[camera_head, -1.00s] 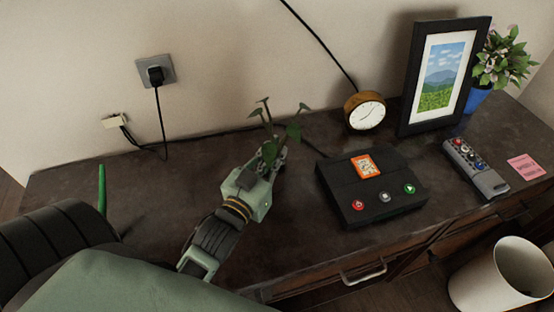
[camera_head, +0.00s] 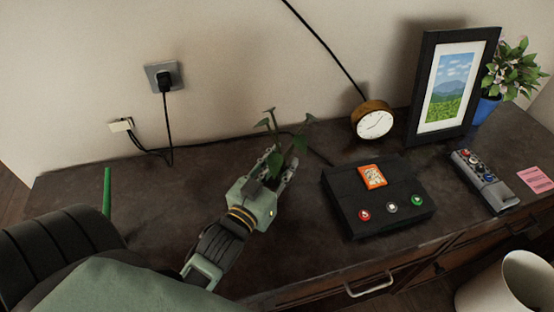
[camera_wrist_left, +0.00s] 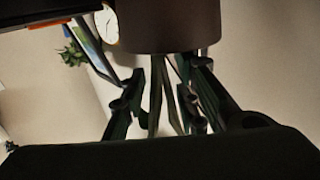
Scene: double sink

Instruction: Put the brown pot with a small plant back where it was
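The small plant (camera_head: 299,143) stands up at the end of my left gripper (camera_head: 281,163). In the head view its pot is mostly hidden by the gripper. In the left wrist view, which is upside down, the brown pot (camera_wrist_left: 170,26) fills the top middle, with stems below its rim. The left gripper (camera_wrist_left: 168,80) has its fingers spread, one on each side of the stems; whether they touch the pot I cannot tell. My right gripper is in neither view.
A black box (camera_head: 378,218) with buttons and an orange cartridge stands right of the gripper. A round clock (camera_head: 374,124), picture frame (camera_head: 425,105), blue flowerpot (camera_head: 485,108) and remote (camera_head: 481,180) are farther right. A green upright stick (camera_head: 107,190) is left. The tabletop between is clear.

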